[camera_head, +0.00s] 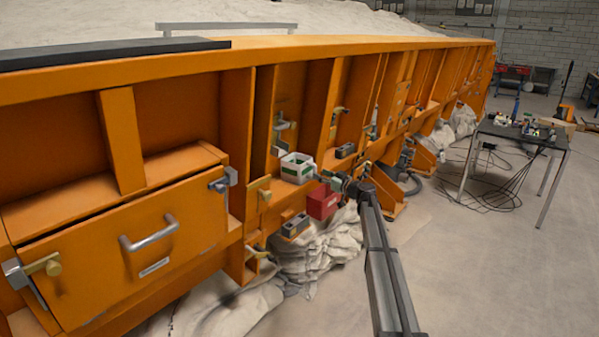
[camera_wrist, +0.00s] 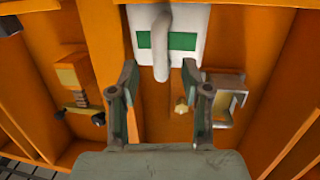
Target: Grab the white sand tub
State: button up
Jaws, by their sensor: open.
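In the wrist view, the white tub (camera_wrist: 193,20) with a green panel fills the top middle, beyond my fingertips. A pale curved bar (camera_wrist: 162,35) hangs in front of it; I cannot tell what it belongs to. My gripper (camera_wrist: 160,78) is open, with one finger on each side and the bar's lower end between them. In the head view, my gripper (camera_head: 333,180) is just right of the tub, apart from it.
A red box (camera_head: 322,202) is just below my gripper. Grey metal blocks (camera_head: 295,225) and clamps sit on the orange frame (camera_head: 120,140). White sacks (camera_head: 320,250) lie beneath. A cluttered table (camera_head: 520,135) stands right. The floor between is mostly free.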

aim_at(316, 171)
jog(key=x, duration=0.1)
jog(key=p+x, duration=0.1)
jog(key=x, duration=0.1)
jog(key=shift+w+a+r, duration=0.2)
jog(key=shift+w+r, duration=0.1)
jog(key=shift+w+a+f, duration=0.1)
jog(key=shift+w+a, duration=0.2)
jog(key=shift+w, duration=0.05)
grip_shut()
jog(key=shift+s, duration=0.1)
